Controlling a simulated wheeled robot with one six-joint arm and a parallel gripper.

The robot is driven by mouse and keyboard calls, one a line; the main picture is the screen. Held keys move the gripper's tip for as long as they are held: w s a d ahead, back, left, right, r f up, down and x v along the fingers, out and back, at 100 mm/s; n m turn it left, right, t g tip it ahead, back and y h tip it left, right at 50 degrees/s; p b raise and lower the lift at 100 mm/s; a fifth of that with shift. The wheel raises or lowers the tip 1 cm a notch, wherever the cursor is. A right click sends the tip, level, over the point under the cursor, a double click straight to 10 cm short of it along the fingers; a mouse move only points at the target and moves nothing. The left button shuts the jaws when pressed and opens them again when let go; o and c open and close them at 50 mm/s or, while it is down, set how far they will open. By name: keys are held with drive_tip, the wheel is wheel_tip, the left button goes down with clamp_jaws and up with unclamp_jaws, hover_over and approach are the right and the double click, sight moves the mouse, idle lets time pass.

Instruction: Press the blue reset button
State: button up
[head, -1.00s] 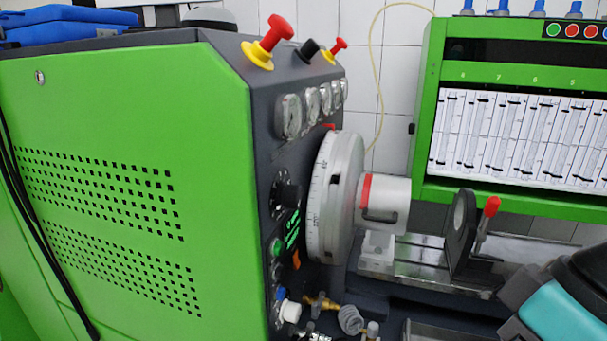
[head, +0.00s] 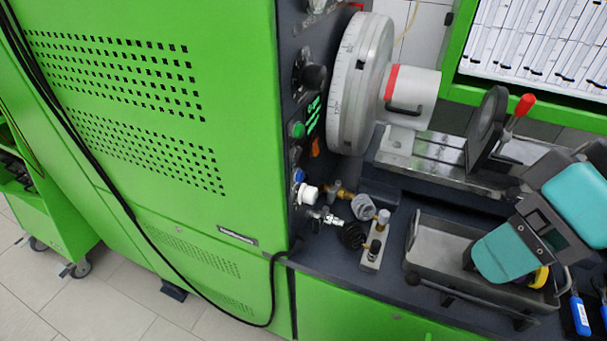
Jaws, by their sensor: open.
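A small blue button (head: 298,175), which I take for the reset button, sits low on the dark control panel (head: 291,120) in the head view. It is on the narrow face beside the green cabinet, just above a white knob (head: 308,195) and below a green button (head: 297,130). Nothing covers it. Grey and teal parts that look like my arm show at the right, over the metal tray. They are well apart from the blue button. I cannot make out any gripper fingertips.
A large graduated wheel (head: 350,85) juts out right of the panel. Brass and steel fittings (head: 365,207) stand right of the white knob. A metal tray (head: 430,275) lies on the bench, with blue-handled tools (head: 579,315) beside it. A black cable (head: 155,240) hangs across the green cabinet (head: 140,170).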

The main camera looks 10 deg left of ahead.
clamp_jaws()
idle(0.3)
idle(1.6)
